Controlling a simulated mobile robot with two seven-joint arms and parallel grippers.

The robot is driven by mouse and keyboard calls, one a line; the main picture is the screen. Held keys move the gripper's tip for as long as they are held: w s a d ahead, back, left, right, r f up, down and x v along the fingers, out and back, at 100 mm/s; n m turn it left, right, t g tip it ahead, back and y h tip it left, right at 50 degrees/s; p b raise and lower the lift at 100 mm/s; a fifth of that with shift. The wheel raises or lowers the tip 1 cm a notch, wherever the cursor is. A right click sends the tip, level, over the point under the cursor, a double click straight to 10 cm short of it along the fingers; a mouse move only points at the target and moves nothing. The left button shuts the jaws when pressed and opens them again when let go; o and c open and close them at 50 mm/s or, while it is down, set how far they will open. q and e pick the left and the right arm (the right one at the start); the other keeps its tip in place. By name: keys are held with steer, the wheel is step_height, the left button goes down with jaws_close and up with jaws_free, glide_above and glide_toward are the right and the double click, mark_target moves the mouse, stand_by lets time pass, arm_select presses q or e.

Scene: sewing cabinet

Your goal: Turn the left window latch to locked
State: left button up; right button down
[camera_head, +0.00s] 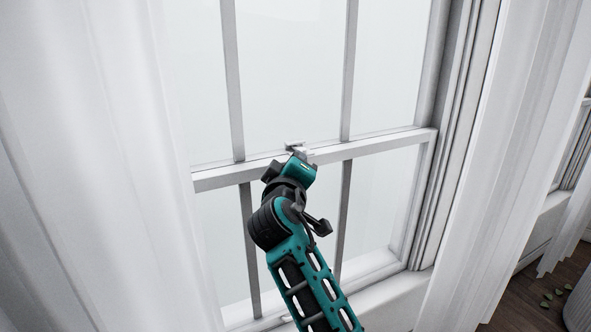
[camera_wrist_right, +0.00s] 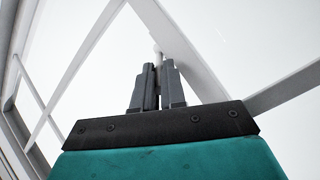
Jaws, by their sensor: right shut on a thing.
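The window latch (camera_head: 294,144) sits on the meeting rail of the white sash window in the head view, mostly hidden behind my right gripper. My right gripper (camera_head: 301,153) reaches up to the rail from below and is at the latch. In the right wrist view the two grey fingers (camera_wrist_right: 157,72) are close together, shut on a small pale part of the latch (camera_wrist_right: 158,50) at their tips. The latch's exact angle cannot be told. My left gripper is in neither view.
The window's meeting rail (camera_head: 375,145) runs across behind my right arm, with glazing bars above and below. White curtains hang at the left (camera_head: 90,170) and right (camera_head: 510,150). A sill (camera_head: 385,298) lies below. Wooden floor shows at the lower right.

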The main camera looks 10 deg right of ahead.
steer(key=shift+w+a, duration=0.1)
steer(key=shift+r, duration=0.1)
stand_by(0.4)
steer(key=c, duration=1.2)
jaws_free()
